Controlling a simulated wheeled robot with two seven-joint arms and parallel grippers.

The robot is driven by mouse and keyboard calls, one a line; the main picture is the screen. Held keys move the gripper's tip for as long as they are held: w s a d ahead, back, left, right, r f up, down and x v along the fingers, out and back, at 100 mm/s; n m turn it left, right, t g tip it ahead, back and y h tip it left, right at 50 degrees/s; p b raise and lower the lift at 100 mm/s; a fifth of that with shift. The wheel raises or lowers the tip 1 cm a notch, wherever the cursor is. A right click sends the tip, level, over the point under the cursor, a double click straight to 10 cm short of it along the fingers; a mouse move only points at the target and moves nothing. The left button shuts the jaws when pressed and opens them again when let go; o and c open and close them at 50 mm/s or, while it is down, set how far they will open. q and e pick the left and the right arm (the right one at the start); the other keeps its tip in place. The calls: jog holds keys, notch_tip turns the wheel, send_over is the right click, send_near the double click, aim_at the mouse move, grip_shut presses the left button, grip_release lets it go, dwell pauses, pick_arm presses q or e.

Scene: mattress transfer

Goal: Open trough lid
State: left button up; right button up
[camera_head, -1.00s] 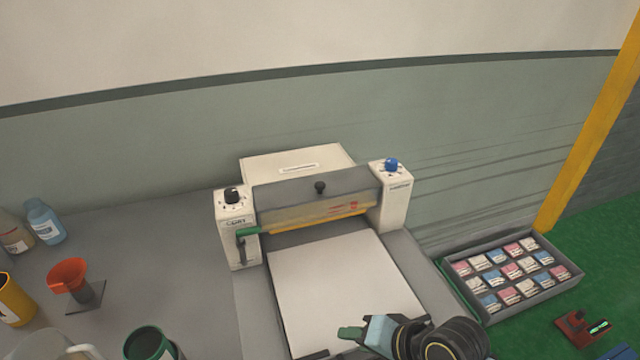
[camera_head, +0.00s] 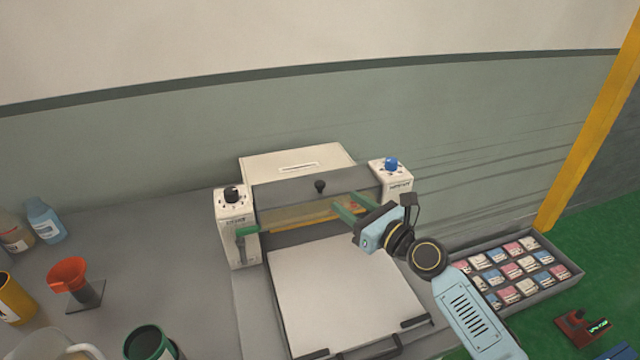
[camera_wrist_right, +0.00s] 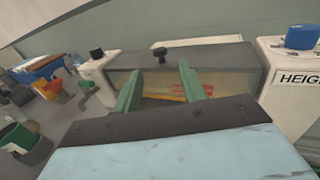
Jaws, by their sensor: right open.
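The trough lid (camera_head: 277,191) is a grey, see-through panel with a small black knob (camera_head: 320,186), set between the two white posts of the coating machine. It looks shut over the trough. The lid (camera_wrist_right: 215,58) and knob (camera_wrist_right: 159,53) also show in the right wrist view. My right gripper (camera_head: 345,205) is in front of the lid, its green fingers apart and empty, pointing toward the lid below and right of the knob. In the right wrist view the fingers (camera_wrist_right: 160,85) stand either side of the knob's line, with the knob beyond them. My left gripper is out of view.
The white bed (camera_head: 340,290) of the machine lies in front of the trough. A black dial (camera_head: 231,195) and a blue dial (camera_head: 391,164) top the posts. A tray of small packets (camera_head: 515,265) is at right. Bottles, an orange funnel (camera_head: 68,273) and containers stand at left.

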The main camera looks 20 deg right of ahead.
aim_at(323, 187)
jog(key=b+x, duration=0.1)
jog(key=x, duration=0.9)
jog(key=shift+w+a+b, duration=0.1)
jog(key=shift+w+b, duration=0.05)
jog(key=shift+b, duration=0.2)
grip_shut()
